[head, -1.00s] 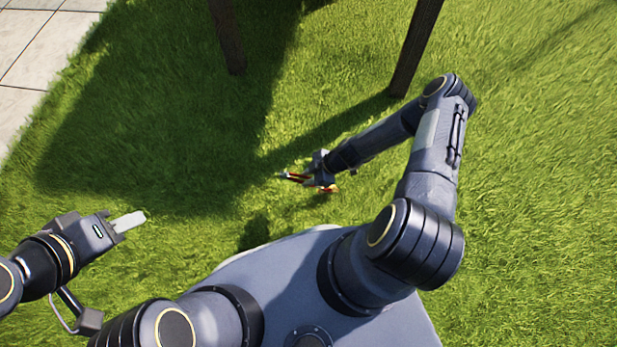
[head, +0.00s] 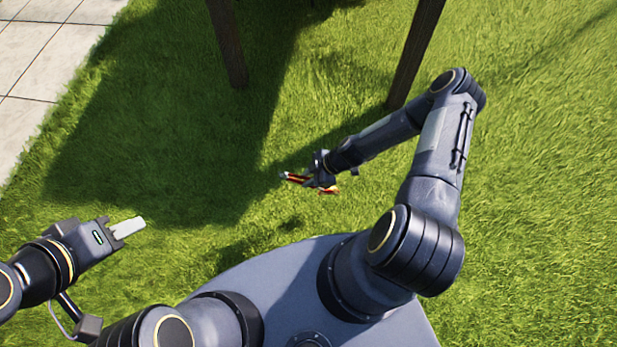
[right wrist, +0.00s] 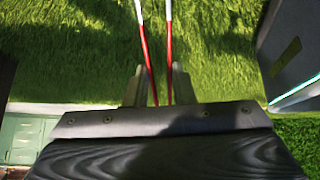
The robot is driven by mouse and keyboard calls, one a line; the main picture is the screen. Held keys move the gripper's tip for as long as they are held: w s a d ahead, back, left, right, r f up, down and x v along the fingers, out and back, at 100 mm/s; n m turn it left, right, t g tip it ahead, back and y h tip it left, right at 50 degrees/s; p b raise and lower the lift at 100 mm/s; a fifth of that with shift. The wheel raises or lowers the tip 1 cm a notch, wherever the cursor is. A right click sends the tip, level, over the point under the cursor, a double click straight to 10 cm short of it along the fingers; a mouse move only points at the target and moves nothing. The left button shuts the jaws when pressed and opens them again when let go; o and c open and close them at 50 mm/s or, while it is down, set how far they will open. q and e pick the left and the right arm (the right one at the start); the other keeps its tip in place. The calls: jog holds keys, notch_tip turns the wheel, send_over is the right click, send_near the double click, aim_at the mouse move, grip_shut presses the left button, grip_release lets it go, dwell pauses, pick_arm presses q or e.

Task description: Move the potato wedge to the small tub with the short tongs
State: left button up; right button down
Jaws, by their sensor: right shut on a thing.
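The red short tongs with pale tips (head: 294,178) are in my right gripper (head: 314,183), held in front of my base over the grass. In the right wrist view the tongs' two red arms with white ends (right wrist: 146,45) reach away from between the fingers of my right gripper (right wrist: 153,88), which is shut on them. The tongs' arms stand a little apart, with nothing seen between them. My left gripper (head: 128,227) is at the left, over grass, with nothing seen in it; its finger gap cannot be made out. The potato wedge and small tub are not in view.
Two dark wooden posts (head: 228,45) and (head: 414,55) stand on the grass ahead, with a broad shadow by them. Pale paving (head: 40,60) lies at the upper left. A green cabinet-like front (right wrist: 25,138) shows at the lower left of the right wrist view.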

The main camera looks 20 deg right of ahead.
notch_tip(320, 180, up, 44)
jog(key=d+m+t+h+p, duration=0.2)
jog(key=m+t+h+p, duration=0.2)
jog(key=m+p, duration=1.1)
jog(key=h+p, duration=0.3)
jog(key=p, duration=1.1)
jog(key=shift+s+d+t+h, duration=0.3)
jog(key=shift+s+d+t, duration=0.05)
jog(key=shift+s+t, duration=0.05)
